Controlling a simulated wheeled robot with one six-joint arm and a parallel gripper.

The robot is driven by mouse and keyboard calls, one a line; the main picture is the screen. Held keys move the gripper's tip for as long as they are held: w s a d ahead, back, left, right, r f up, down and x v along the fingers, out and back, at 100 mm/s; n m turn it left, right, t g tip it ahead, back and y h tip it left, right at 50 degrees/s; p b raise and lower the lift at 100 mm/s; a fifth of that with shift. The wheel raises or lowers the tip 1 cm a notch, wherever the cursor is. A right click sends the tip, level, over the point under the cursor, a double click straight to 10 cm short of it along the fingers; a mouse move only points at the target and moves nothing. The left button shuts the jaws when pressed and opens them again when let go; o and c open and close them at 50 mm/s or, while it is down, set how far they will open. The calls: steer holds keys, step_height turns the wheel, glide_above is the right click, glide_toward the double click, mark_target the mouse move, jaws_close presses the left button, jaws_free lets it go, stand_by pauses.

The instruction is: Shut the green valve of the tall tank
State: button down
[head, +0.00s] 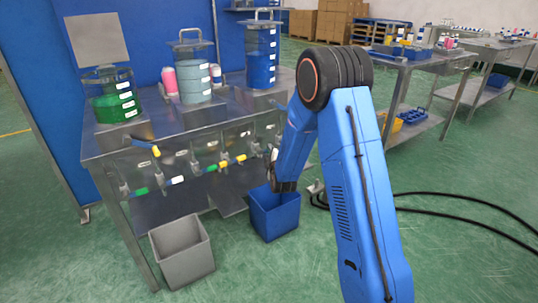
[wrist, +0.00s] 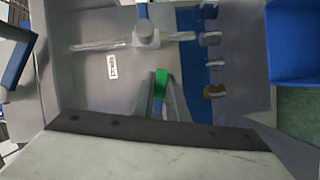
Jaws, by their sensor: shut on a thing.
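The tank of blue liquid (head: 262,55) at the right of the steel bench looks the tallest of the three tanks. In the wrist view a green valve handle (wrist: 160,84) sits between my fingertips, and my gripper (wrist: 162,92) is shut on it. The handle points roughly along the fingers, and its pivot is hard to make out. In the head view the gripper is mostly hidden behind my arm, low at the bench's right front, by the blue bin.
A blue bin (head: 274,213) and a grey bin (head: 182,250) stand on the floor before the bench. Other valves with coloured handles line the pipes (head: 205,168) below the bench top. Tanks of green (head: 115,106) and pale blue liquid (head: 195,85) stand further left.

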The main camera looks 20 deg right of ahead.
steer(key=shift+r+n+t, duration=0.5)
steer(key=shift+r+n, duration=0.05)
steer(key=shift+n, duration=0.65)
steer(key=c, duration=1.7)
jaws_free()
steer(key=shift+c, duration=0.2)
steer(key=s, duration=1.2)
steer(key=shift+a, duration=0.45)
steer(key=shift+r, duration=0.1)
